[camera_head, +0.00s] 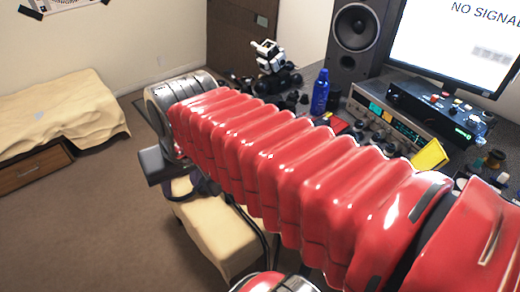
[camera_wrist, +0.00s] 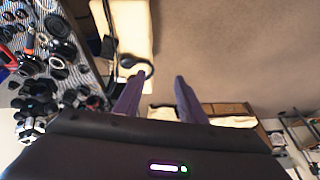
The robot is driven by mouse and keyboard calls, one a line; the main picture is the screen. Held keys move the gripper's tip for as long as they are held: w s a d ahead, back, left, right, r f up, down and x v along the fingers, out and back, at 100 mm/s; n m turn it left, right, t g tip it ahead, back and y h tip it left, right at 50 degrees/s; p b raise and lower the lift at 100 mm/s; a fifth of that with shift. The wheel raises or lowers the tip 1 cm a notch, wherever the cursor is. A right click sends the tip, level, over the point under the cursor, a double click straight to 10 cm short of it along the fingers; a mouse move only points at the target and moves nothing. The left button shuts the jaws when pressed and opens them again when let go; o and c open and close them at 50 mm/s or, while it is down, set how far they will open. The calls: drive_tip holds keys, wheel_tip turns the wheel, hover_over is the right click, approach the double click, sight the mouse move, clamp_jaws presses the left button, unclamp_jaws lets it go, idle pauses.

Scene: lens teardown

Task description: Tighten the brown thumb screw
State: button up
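My gripper (camera_wrist: 161,76) shows in the wrist view with two purple fingers spread apart and nothing between their tips. It hangs over the floor beside the desk, near a cream padded seat. In the head view my red arm covers much of the picture, and the gripper is mostly hidden at its far end. I cannot make out the brown thumb screw in either view. Several small dark lens-like parts (camera_wrist: 58,47) lie on the desk at the left of the wrist view, too small to tell apart.
The cream seat (camera_head: 222,232) stands below my arm. The desk holds a blue bottle (camera_head: 320,92), a speaker (camera_head: 355,35), a monitor (camera_head: 455,40) and electronic equipment (camera_head: 398,122). A bed (camera_head: 60,112) stands at the left. Brown carpet (camera_head: 95,225) is open between.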

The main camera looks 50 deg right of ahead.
drive_tip(key=w+d+f+m+g+y, duration=0.1)
drive_tip(key=w+d+m, duration=0.45)
drive_tip(key=d, duration=0.45)
drive_tip(key=w+d+m+g, duration=0.2)
drive_tip(key=w+d+m, duration=0.4)
drive_tip(key=d, duration=0.4)
drive_tip(key=d+f+m+y, duration=0.1)
drive_tip(key=d+f+m, duration=0.1)
drive_tip(key=d+f, duration=0.2)
drive_tip(key=d+f+m+y, duration=0.1)
drive_tip(key=d+f+m, duration=0.2)
drive_tip(key=d, duration=0.8)
drive_tip(key=s+d+f+m+y, duration=0.1)
drive_tip(key=d+f+m, duration=0.2)
drive_tip(key=d, duration=0.4)
drive_tip(key=shift+d+f, duration=0.25)
drive_tip(key=shift+f, duration=0.6)
drive_tip(key=shift+m, duration=0.25)
drive_tip(key=x, duration=1.4)
drive_tip(key=shift+w+a+r, duration=0.1)
drive_tip(key=shift+a+r, duration=0.05)
drive_tip(key=shift+a, duration=0.05)
drive_tip(key=shift+c, duration=0.3)
